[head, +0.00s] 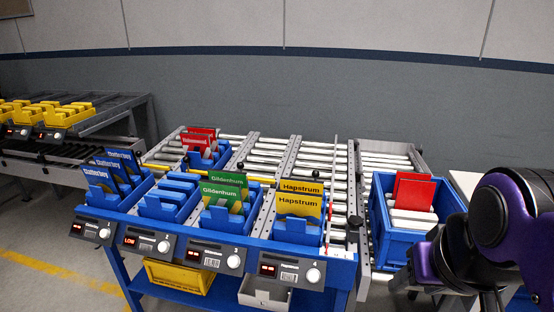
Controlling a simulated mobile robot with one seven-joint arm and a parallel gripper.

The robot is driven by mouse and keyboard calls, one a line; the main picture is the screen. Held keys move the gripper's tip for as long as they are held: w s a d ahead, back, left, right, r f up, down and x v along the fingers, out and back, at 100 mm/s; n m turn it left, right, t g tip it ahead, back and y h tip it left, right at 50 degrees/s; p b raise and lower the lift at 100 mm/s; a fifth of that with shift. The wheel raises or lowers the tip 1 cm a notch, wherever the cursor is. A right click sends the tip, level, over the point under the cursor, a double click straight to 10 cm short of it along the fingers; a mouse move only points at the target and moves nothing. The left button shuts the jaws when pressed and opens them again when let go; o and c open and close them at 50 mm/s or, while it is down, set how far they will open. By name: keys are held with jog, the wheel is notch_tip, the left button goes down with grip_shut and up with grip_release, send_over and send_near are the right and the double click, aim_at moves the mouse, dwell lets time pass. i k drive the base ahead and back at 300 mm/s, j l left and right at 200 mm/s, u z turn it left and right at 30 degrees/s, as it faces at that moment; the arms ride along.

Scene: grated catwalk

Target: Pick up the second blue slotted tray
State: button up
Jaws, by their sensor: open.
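A row of blue slotted trays stands along the front of the roller rack. The second blue slotted tray (168,210) sits behind the second front display, which reads LOW. It shows blue slots and no labelled cards. To its left, the first tray (112,196) holds blue cards. To its right, the third tray (222,222) holds green Gildenhum cards and the fourth tray (297,234) holds yellow Hapstrum cards. Purple and black links of my arm show at the right edge. My gripper is not in view, and nothing of mine touches the trays.
Another blue tray (210,158) with red cards sits farther back on the rollers. A blue crate (392,240) with a red card and white items stands at the right, near my arm. A yellow bin (178,277) is below the rack. Yellow trays (62,117) stand far left.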

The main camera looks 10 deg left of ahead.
aim_at(175, 197)
jog(key=j+z, duration=0.15)
jog(key=j, duration=0.25)
jog(key=i+j+z, duration=0.15)
jog(key=j, duration=0.25)
jog(key=j+z, duration=0.2)
jog(key=j, duration=1.45)
jog(key=i, duration=0.05)
